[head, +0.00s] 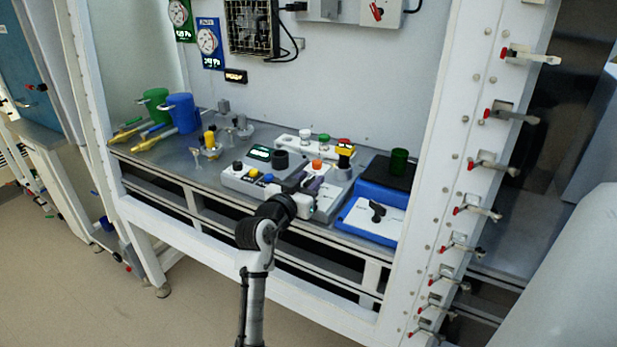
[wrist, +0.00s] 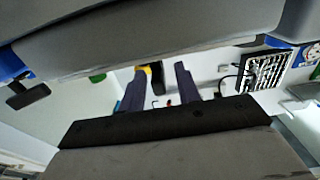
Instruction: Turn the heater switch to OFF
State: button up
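A blue box (head: 349,223) on the right of the bench has a white sloping panel with a black T-shaped knob (head: 377,211), which looks like the heater switch; its label is too small to read. A black knob (wrist: 28,95) on a blue part shows at the left edge of the wrist view. My gripper (head: 314,186) is left of that knob, in front of a grey control box. In the wrist view my gripper (wrist: 158,88) has its two dark fingers apart with nothing held between them. Whether the fingers touch the grey box cannot be told.
A green cup (head: 399,161) stands on the black plate behind the panel. A white post (head: 443,150) with several levers bounds the right side.

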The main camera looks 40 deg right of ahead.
jog(key=shift+w+d, duration=0.1)
grip_shut()
jog(key=shift+r+n+t+p, duration=0.1)
jog(key=shift+n+t+p, duration=0.3)
jog(key=shift+t+p, duration=0.15)
jog(key=shift+n+t+y+p, duration=0.4)
jog(key=shift+t+y+p, duration=0.15)
jog(key=shift+p, duration=0.25)
jog(key=n+t+y+p, duration=0.2)
jog(key=t+p, duration=0.1)
jog(key=shift+r+p, duration=0.1)
jog(key=shift+p, duration=0.3)
jog(key=shift+d+f+n+t+y+p, duration=0.1)
jog(key=shift+f+n+t+y+p, duration=0.05)
jog(key=shift+n+t+y, duration=0.4)
jog(key=shift+f+n+t+y+p, duration=0.1)
jog(key=shift+n+t+y+p, duration=0.05)
jog(key=shift+n+t+y, duration=0.35)
jog(key=shift+n+t+y+b, duration=0.45)
jog(key=shift+n+y, duration=0.2)
jog(key=shift+y, duration=0.15)
jog(key=shift+n+t+y, duration=0.3)
jog(key=shift+y, duration=0.1)
